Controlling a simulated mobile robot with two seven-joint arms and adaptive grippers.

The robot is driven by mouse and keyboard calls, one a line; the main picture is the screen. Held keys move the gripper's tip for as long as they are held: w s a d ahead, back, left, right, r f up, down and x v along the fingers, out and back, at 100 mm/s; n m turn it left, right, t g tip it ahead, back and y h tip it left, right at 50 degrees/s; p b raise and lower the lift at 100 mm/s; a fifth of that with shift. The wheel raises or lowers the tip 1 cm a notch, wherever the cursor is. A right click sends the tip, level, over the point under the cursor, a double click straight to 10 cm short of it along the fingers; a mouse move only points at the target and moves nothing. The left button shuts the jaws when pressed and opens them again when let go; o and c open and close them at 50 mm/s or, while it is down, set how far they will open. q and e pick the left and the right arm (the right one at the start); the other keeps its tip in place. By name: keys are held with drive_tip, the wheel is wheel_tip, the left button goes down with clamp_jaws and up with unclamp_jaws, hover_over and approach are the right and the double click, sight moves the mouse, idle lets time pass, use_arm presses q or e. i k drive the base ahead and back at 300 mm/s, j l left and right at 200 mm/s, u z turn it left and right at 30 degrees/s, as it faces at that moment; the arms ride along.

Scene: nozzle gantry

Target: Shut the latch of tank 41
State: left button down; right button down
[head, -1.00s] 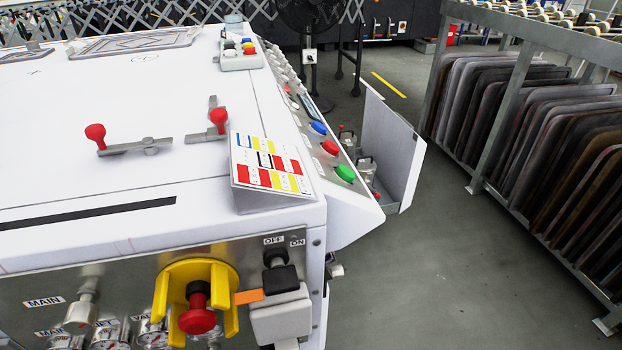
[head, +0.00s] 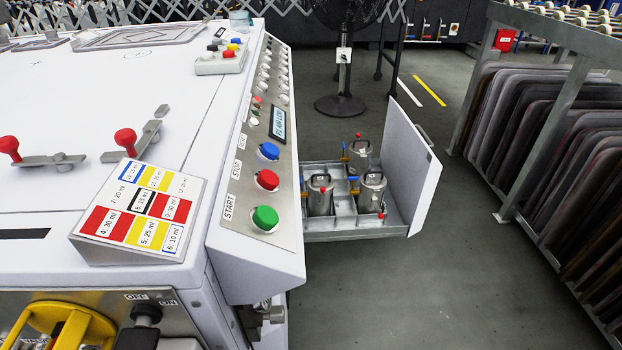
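An open drawer (head: 357,231) sticks out from the right side of the white machine in the head view. It holds several metal tanks in compartments: a front left tank (head: 320,197), a front right tank (head: 371,194) and a rear tank (head: 359,150). Small red, blue and yellow parts show on and around them. Any tank numbers are too small to read, so I cannot tell which is tank 41 or how its latch stands. Neither of my grippers is in view.
The drawer's white front panel (head: 411,165) stands on its right side. A sloping panel with green (head: 265,218), red and blue buttons lies left of the drawer. A rack of dark plates (head: 545,150) stands at right. Grey floor (head: 450,270) between is clear.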

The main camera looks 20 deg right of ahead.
sight(381, 216)
drive_tip(key=l, duration=1.5)
drive_tip(key=i, duration=0.6)
